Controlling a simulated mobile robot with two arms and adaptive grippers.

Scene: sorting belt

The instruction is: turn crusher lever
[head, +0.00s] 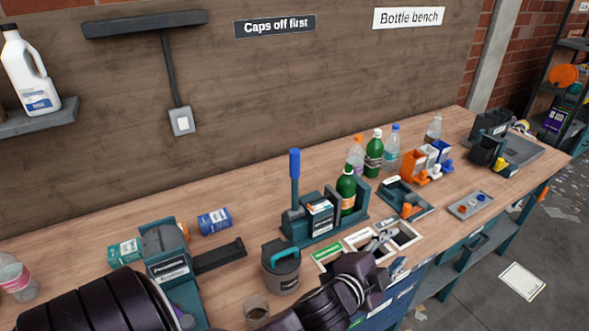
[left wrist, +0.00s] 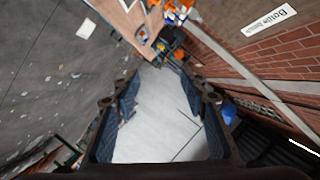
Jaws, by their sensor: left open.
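A teal press (head: 322,219) stands on the bench with an upright lever (head: 294,180) that has a blue grip. A green bottle (head: 347,190) stands in it. Further left is a second teal machine (head: 168,255) with a dark bar (head: 219,256) reaching out to the right; its label is too small to read. I cannot tell which is the crusher. In the left wrist view my left gripper (left wrist: 160,100) is open and empty. My right gripper is not in view.
A lidded pot (head: 281,268) stands between the machines, in front. A blue can (head: 214,221) and a green can (head: 124,251) lie near the left machine. Several bottles (head: 374,155) and orange and white bins (head: 414,166) stand behind on the right. A framed tray (head: 399,236) is below my gripper.

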